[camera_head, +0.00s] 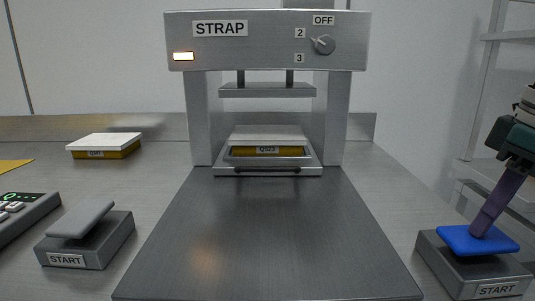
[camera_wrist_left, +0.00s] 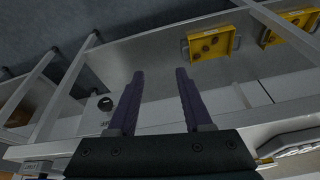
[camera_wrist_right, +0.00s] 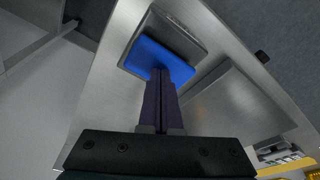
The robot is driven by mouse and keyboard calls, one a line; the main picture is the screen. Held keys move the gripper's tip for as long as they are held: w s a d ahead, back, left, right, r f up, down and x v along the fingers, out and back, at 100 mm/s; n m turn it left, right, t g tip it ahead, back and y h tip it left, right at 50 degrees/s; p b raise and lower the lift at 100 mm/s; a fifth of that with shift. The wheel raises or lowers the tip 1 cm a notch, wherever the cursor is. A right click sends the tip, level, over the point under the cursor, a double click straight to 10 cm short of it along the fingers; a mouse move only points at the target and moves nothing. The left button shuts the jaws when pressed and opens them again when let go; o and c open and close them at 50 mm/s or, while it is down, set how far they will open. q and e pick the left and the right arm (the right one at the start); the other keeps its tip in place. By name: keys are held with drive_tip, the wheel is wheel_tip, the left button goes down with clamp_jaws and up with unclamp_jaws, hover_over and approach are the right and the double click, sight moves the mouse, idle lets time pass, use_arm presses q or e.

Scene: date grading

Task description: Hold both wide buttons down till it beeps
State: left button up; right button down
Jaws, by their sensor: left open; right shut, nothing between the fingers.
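The left wide button (camera_head: 82,218) is a grey paddle on a grey box labelled START, with nothing touching it. The right wide button (camera_head: 462,240) is a blue paddle on a similar START box; it also shows in the right wrist view (camera_wrist_right: 150,57). My right gripper (camera_head: 480,232) is shut and empty, its fingertips pointing down at the blue paddle and appearing to touch it. How far the paddle is pressed I cannot tell. My left gripper (camera_wrist_left: 160,73) is open and empty in the left wrist view; it is outside the head view.
The STRAP machine (camera_head: 265,50) stands at the back with an orange lamp lit and its knob (camera_head: 324,44) towards 2. A tray of yellow goods (camera_head: 267,160) sits under its raised plate. A white-lidded yellow box (camera_head: 105,146) and a keypad device (camera_head: 22,212) are at left.

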idle(0.3)
use_arm(q)
drive_tip(key=shift+c, duration=0.7)
drive_tip(key=w+d+m+h, duration=0.1)
drive_tip(key=d, duration=0.1)
drive_tip(key=w+d+m, duration=0.1)
drive_tip(key=w+d, duration=0.1)
drive_tip(key=d, duration=0.1)
drive_tip(key=w+d+m+g+h, duration=0.1)
drive_tip(key=w+d, duration=0.1)
drive_tip(key=d, duration=0.1)
drive_tip(key=shift+w+d+f+h, duration=0.1)
drive_tip(key=shift+d+f+h, duration=0.05)
drive_tip(key=shift+f+h, duration=0.15)
clamp_jaws()
drive_tip(key=n+t+y, duration=0.2)
drive_tip(key=n+y, duration=0.1)
drive_tip(key=n, duration=0.2)
approach(85, 211)
wheel_tip(85, 211, up, 3)
drive_tip(key=w, duration=0.3)
drive_tip(key=shift+s+f, duration=0.15)
drive_tip(key=shift+f, duration=3.3)
drive_tip(key=shift+f, duration=1.15)
